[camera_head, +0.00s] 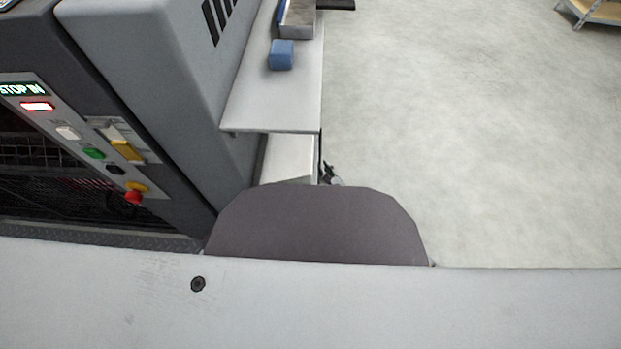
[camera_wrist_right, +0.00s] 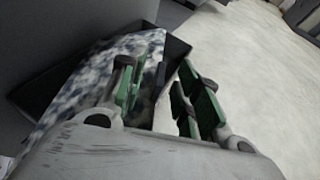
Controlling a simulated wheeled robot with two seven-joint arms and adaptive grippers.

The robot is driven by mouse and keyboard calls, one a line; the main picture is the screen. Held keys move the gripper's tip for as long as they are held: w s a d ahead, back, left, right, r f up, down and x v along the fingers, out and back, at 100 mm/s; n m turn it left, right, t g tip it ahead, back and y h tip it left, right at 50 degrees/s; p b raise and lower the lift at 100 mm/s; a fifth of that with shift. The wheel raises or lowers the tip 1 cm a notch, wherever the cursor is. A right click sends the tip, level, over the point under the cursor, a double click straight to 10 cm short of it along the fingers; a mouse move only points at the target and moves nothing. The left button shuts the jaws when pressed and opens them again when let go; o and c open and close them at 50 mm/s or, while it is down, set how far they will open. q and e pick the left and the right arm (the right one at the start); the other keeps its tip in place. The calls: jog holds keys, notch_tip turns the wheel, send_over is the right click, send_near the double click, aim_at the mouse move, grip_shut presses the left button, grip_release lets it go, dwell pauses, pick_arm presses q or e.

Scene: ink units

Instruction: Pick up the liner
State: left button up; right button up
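In the right wrist view, a sheet mottled in white and dark blue (camera_wrist_right: 82,82), which looks like the liner, lies in a dark tray (camera_wrist_right: 177,52). My right gripper (camera_wrist_right: 160,108) is open, its green-padded fingers apart. The left finger overlaps the sheet in the picture; the right finger is over the tray's right edge and the floor. I cannot tell whether either finger touches the sheet. In the head view only a small dark part of the right gripper (camera_head: 330,174) shows, beside the lower white shelf. My left gripper is not in view.
In the head view, a grey machine with a button panel (camera_head: 95,140) stands at left. A white bench (camera_head: 275,105) beside it holds a blue block (camera_head: 282,54) and a metal box (camera_head: 298,20). Open floor (camera_head: 470,130) lies to the right; a shelf (camera_head: 598,12) stands far right.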

jog(key=shift+w+a+f, duration=0.1)
jog(key=shift+w, duration=0.1)
dwell(0.4)
grip_shut()
dwell(0.4)
